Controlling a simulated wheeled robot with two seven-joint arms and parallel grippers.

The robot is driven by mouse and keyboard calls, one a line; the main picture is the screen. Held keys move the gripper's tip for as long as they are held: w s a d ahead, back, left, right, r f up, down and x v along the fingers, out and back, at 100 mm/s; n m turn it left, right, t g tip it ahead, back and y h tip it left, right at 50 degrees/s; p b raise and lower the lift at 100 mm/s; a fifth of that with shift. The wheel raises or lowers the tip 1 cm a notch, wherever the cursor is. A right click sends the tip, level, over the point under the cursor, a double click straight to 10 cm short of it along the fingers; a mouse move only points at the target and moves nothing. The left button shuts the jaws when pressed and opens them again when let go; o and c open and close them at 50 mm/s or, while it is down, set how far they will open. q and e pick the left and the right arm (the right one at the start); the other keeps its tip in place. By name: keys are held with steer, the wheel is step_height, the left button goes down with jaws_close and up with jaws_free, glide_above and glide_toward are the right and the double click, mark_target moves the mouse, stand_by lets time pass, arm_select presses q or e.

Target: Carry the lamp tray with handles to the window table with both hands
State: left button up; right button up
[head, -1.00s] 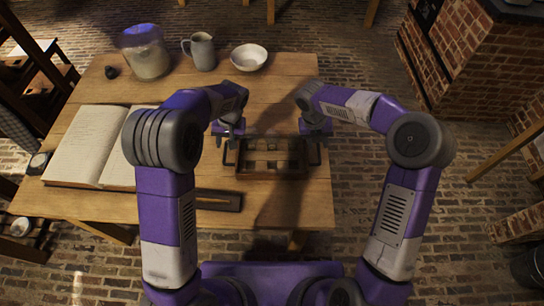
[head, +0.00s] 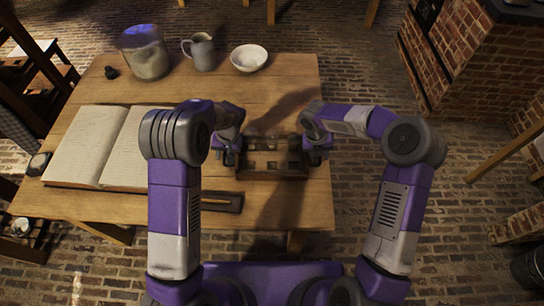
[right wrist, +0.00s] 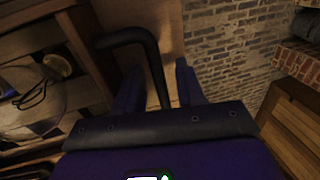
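The wooden lamp tray (head: 272,174) sits at the front right of the table, with several compartments and dark end handles. My left gripper (head: 229,158) is down at its left end; its fingers are too small to tell if they are open. My right gripper (head: 317,157) is at its right end. In the right wrist view, the dark bent handle (right wrist: 133,36) runs between the right gripper's two fingers (right wrist: 158,88), which stand apart with gaps beside it. The tray's wooden side (right wrist: 88,45) and a clear glass item (right wrist: 35,105) show at the left.
The wooden table (head: 285,85) also holds an open book (head: 95,150), a glass jar (head: 147,55), a grey jug (head: 202,52), a white bowl (head: 249,57) and a small dark tray (head: 220,203). Brick floor (head: 370,190) lies open to the right. A brick structure (head: 465,70) stands at the back right.

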arm_select(q)
jaws_close()
arm_select(e)
jaws_close()
arm_select(q)
steer(key=shift+r, duration=0.1)
arm_select(e)
steer(key=shift+r, duration=0.1)
